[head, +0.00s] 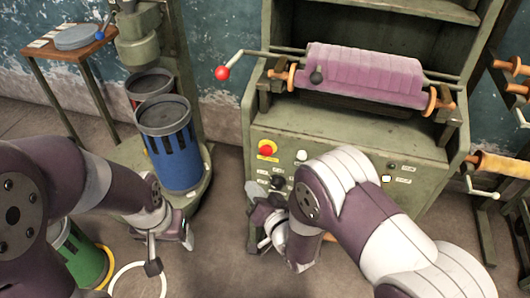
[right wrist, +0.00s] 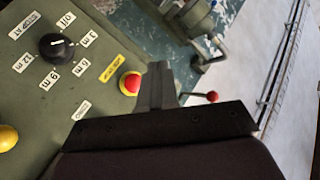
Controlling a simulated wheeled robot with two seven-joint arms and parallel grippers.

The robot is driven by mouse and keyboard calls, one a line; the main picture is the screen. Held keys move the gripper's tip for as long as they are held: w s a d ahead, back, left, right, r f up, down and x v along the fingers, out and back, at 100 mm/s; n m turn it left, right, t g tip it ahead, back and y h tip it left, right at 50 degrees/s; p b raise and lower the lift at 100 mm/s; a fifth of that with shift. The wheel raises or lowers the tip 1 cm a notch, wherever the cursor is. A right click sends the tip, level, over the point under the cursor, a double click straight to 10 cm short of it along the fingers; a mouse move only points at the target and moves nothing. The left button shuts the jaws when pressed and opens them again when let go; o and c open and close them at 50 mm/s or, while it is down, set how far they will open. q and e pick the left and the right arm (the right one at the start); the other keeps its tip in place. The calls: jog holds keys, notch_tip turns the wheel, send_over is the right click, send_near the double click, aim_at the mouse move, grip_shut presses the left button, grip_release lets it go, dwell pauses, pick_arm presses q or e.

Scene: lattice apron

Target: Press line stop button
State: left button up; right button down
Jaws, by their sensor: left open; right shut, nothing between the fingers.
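A red button on a yellow collar (head: 266,147) is at the upper left of the green machine's front panel, with a yellow label under it. It also shows in the right wrist view (right wrist: 131,84), where the label is too small to read. My right gripper (head: 254,190) is shut and empty in front of the panel, below the button in the head view. In the right wrist view its dark fingers (right wrist: 156,85) appear right beside the red button; I see no clear contact. My left gripper (head: 172,246) is open, low on the left, away from the panel.
A black knob (right wrist: 57,47) with white labels and a yellow dome (right wrist: 8,137) are on the panel. Above is a pink roll (head: 362,72) with a red-ended crank (head: 222,73). Blue (head: 173,150) and green (head: 82,252) containers stand left, near my left arm.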

aim_at(267, 150)
jog(key=w+d+b, duration=0.2)
jog(key=w, duration=0.6)
jog(key=shift+w+d, duration=0.2)
jog(key=shift+d, duration=0.2)
jog(key=shift+w, duration=0.1)
dwell(1.7)
jog(key=shift+w+d, duration=0.1)
jog(key=shift+w, duration=0.2)
jog(key=shift+w+d, duration=0.15)
jog(key=shift+w, duration=0.25)
dwell(0.6)
jog(key=shift+s, duration=0.1)
jog(key=shift+s+a, duration=0.25)
jog(key=shift+s, duration=0.5)
